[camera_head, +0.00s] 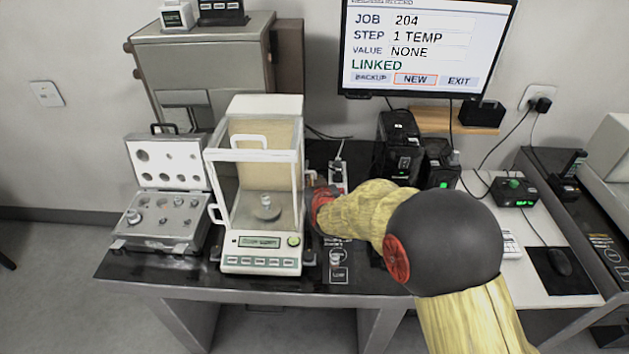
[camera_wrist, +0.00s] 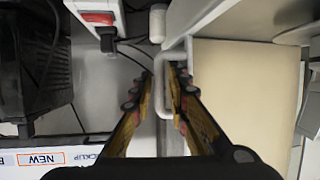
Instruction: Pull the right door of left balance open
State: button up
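The left balance (camera_head: 262,262) is a white weighing unit with a glass draft shield, standing on the dark table in the head view. A round weight (camera_head: 266,201) sits on its pan inside. My gripper (camera_head: 318,205) is at the shield's right side, where my arm hides most of the right door. In the wrist view, the right door's pale loop handle (camera_wrist: 189,52) lies between the two fingertips of my gripper (camera_wrist: 161,72), one finger inside the loop and one outside. The fingers are close together on the handle's bar. The door looks closed.
A weight case (camera_head: 196,176) stands open left of the balance. Black power units (camera_head: 402,145) and a power strip (camera_head: 338,175) are behind and right of it. A monitor (camera_head: 425,45) hangs above. A small weight (camera_head: 335,259) stands at the front right.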

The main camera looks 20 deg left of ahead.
jog(key=shift+s, duration=0.1)
jog(key=v, duration=1.1)
jog(key=shift+s+d, duration=0.25)
jog(key=shift+s, duration=0.1)
jog(key=shift+r, duration=0.15)
jog(key=s+d+r+m+g+h, duration=0.1)
jog(key=s+d+r, duration=0.35)
jog(key=d, duration=0.45)
jog(key=s+d+r+m+g+h, duration=0.1)
jog(key=s+d+r, duration=0.2)
jog(key=d+r, duration=0.45)
jog(key=s+d+m+g+h, duration=0.1)
jog(key=s+d+g, duration=0.1)
jog(key=s+d, duration=0.7)
jog(key=s+d+m+g+h, duration=0.2)
jog(key=s+d, duration=0.7)
jog(key=s, duration=0.6)
jog(key=shift+d+f+g, duration=0.3)
jog(key=shift+d+f, duration=0.1)
